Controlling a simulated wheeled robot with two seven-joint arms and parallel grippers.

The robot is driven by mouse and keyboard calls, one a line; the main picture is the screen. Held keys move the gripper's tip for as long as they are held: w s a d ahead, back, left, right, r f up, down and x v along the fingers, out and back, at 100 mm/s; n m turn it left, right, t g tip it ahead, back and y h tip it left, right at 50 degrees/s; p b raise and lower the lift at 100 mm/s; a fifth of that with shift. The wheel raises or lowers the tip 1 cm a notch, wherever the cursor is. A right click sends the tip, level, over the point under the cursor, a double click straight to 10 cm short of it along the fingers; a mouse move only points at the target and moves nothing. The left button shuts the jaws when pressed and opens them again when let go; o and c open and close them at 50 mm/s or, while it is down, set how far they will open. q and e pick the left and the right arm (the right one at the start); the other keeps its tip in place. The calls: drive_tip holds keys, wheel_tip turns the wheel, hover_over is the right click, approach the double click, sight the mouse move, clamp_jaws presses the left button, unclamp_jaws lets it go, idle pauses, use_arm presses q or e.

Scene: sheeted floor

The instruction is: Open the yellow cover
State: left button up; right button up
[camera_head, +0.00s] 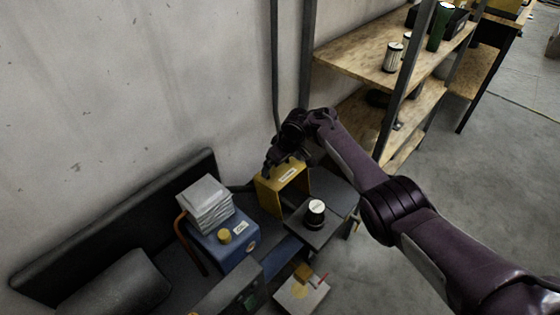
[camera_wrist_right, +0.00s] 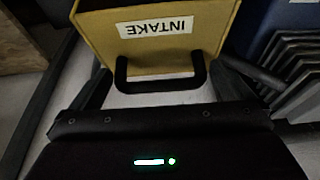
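The yellow cover (camera_head: 269,196) is a box-like piece on a dark unit by the wall in the head view. In the right wrist view the yellow cover (camera_wrist_right: 190,60) has a white INTAKE label and a black U-shaped handle (camera_wrist_right: 160,85) at its near edge. My right gripper (camera_head: 274,166) is at the cover's wall side in the head view. In the wrist view its open fingers (camera_wrist_right: 168,88) lie on either side of the handle, apart from it. Whether they touch the cover is unclear. My left gripper is not in view.
A dark jar with a white lid (camera_head: 316,208) stands on the unit just right of the cover. A blue box (camera_head: 226,250) with grey stacked sheets (camera_head: 205,200) stands to the left. A wooden shelf rack (camera_head: 350,60) is close behind my right arm.

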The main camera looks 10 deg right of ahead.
drive_tip(key=p+v, duration=0.2)
drive_tip(key=v, duration=0.5)
drive_tip(key=shift+r, duration=0.35)
drive_tip(key=shift+s+d+f, duration=0.1)
